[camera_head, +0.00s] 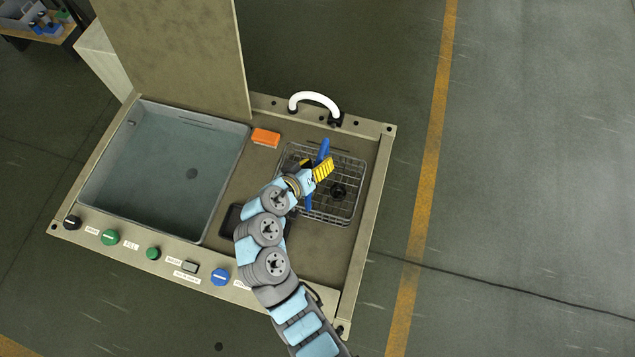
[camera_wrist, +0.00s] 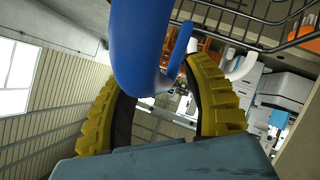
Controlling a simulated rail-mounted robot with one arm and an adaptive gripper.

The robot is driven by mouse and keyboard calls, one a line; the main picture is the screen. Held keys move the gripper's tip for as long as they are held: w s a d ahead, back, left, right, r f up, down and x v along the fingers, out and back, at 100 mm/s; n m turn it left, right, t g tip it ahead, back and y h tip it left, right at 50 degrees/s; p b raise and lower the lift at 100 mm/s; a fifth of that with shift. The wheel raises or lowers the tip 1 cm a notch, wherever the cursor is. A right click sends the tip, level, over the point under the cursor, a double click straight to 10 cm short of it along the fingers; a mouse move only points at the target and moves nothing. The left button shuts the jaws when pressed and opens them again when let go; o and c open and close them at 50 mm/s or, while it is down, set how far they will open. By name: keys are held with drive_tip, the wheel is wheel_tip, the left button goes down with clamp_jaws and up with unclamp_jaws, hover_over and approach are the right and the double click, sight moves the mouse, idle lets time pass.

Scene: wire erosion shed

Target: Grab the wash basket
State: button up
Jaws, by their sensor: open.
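The wash basket (camera_head: 346,208) is a wire basket on the right part of the bench top, with a blue handle (camera_head: 323,149) standing up from it. My gripper (camera_head: 318,172), with yellow ribbed fingers, is over the basket at the handle and hides part of both. In the wrist view the blue handle (camera_wrist: 142,45) rises between the two open fingers (camera_wrist: 152,85), with a hooked blue end to its right. I cannot tell whether either finger touches it. Dark basket wires (camera_wrist: 250,18) cross the upper right of that view.
A water-filled tank (camera_head: 165,175) lies left of the basket, with a raised lid panel (camera_head: 180,50) behind. An orange block (camera_head: 265,138) and a white curved pipe (camera_head: 315,98) are near the back. Knobs and buttons (camera_head: 110,237) line the front edge.

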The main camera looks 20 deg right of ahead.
clamp_jaws()
idle(0.3)
